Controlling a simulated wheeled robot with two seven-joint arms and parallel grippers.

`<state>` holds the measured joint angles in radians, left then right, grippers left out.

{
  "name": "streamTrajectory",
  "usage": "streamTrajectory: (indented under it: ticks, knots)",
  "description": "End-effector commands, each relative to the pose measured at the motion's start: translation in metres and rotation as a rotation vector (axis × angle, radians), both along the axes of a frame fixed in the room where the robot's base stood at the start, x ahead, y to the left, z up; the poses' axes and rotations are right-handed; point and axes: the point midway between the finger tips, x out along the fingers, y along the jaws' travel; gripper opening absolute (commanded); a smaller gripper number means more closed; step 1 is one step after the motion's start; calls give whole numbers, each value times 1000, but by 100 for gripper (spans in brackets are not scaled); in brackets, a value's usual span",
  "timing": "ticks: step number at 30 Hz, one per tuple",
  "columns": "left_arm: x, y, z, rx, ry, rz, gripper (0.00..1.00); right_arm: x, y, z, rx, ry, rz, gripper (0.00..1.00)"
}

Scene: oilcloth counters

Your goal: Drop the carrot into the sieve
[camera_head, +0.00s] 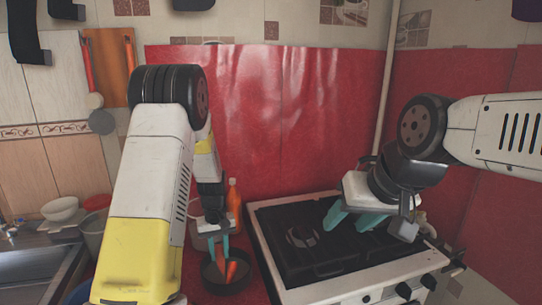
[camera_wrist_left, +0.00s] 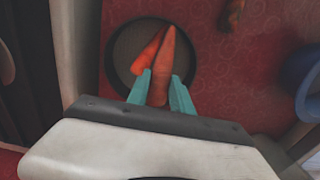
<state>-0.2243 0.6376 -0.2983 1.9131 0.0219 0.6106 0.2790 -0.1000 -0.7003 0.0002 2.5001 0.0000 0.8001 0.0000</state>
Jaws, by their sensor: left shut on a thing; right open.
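My left gripper (camera_head: 219,245) points down over the dark round sieve (camera_head: 207,278), shut on a carrot (camera_head: 232,270). In the left wrist view the carrot (camera_wrist_left: 165,60) lies between the teal fingertips (camera_wrist_left: 161,82), its far end over the sieve (camera_wrist_left: 121,55). A second orange carrot-like piece (camera_wrist_left: 147,56) shows beside it, within the sieve's outline. I cannot tell whether the held carrot touches the sieve. My right gripper (camera_head: 352,218) is open and empty above the stove.
A white stove (camera_head: 275,262) with a black top stands right of the sieve. An orange bottle (camera_head: 234,197) stands behind the sieve. A sink (camera_head: 30,265) and a white bowl (camera_head: 60,209) are at the left. A blue bowl (camera_wrist_left: 304,98) lies at the wrist view's right edge.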

Motion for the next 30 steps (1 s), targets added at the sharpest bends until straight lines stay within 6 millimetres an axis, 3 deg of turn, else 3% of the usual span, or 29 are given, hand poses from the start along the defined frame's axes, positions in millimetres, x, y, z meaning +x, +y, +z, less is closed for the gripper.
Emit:
streamTrajectory:
  ticks: [9,19,20,23,30]
  knots:
    - [0,0,-29,0,1,0,0,0,0,0,0,0,0,51]
    - [0,0,-31,0,-1,0,0,0,0,0,0,0,0,51]
    - [0,0,-31,0,-1,0,31,0,0,0,0,0,0,51]
    - [0,0,-31,0,-1,0,50,0,0,0,0,0,0,51]
    - [0,0,-31,0,-1,0,52,0,0,0,0,0,0,51]
